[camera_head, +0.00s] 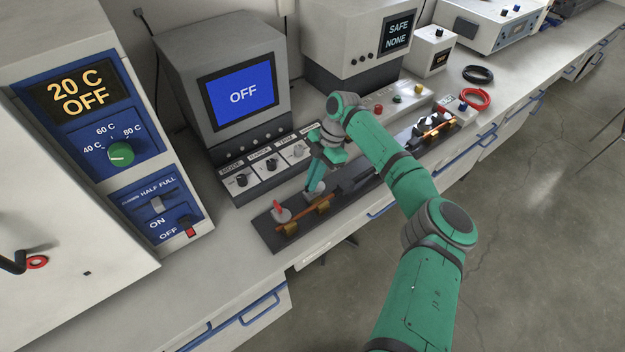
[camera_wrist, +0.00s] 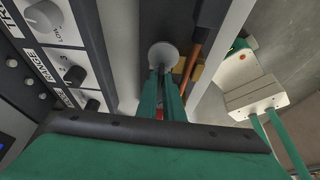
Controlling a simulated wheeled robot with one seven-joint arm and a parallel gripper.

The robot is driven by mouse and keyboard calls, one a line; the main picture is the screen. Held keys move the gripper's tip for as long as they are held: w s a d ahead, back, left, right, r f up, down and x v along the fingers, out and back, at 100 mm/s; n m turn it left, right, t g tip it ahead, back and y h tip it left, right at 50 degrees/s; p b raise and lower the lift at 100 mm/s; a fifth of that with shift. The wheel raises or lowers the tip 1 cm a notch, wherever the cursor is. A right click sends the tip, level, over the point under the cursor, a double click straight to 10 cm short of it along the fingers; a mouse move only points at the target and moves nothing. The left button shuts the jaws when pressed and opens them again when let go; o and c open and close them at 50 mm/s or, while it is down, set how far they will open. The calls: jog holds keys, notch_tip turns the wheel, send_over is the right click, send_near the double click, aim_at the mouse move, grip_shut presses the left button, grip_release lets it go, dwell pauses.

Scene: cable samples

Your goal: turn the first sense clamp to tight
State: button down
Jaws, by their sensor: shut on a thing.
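My gripper (camera_head: 315,188) reaches down to the near-left part of the dark test fixture (camera_head: 262,226). In the wrist view its two green fingers (camera_wrist: 165,85) are closed together on a round grey clamp knob (camera_wrist: 162,54), seen from above. This looks like the first sense clamp; in the head view the knob (camera_head: 314,196) is partly hidden by the fingers. I cannot read whether it is tight or loose. A copper rod (camera_head: 306,218) lies along the fixture beside it and also shows in the wrist view (camera_wrist: 194,58). A red-marked clamp (camera_head: 281,214) stands further left.
Behind the fixture stands a meter with a blue OFF screen (camera_head: 243,93) and a row of knobs. More clamps (camera_head: 432,126) are at the fixture's far end. A red cable coil (camera_head: 474,98) and a black coil (camera_head: 478,74) lie on the bench.

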jog(key=m, duration=0.1)
jog(key=m+t, duration=0.1)
jog(key=m, duration=0.3)
jog(key=shift+s+t+y, duration=0.25)
jog(key=shift+t+y, duration=0.15)
jog(key=m+t, duration=0.2)
jog(key=m, duration=0.3)
jog(key=shift+s+d, duration=0.1)
jog(key=shift+s, duration=0.05)
jog(key=m, duration=0.2)
jog(key=m+t, duration=0.1)
jog(key=m, duration=0.1)
jog(key=shift+s+t+h, duration=0.1)
jog(key=shift+t+h, duration=0.2)
jog(key=shift+h, duration=0.1)
jog(key=shift+m+t+h, duration=0.5)
jog(key=shift+m, duration=1.3)
jog(key=c, duration=1.9)
grip_release()
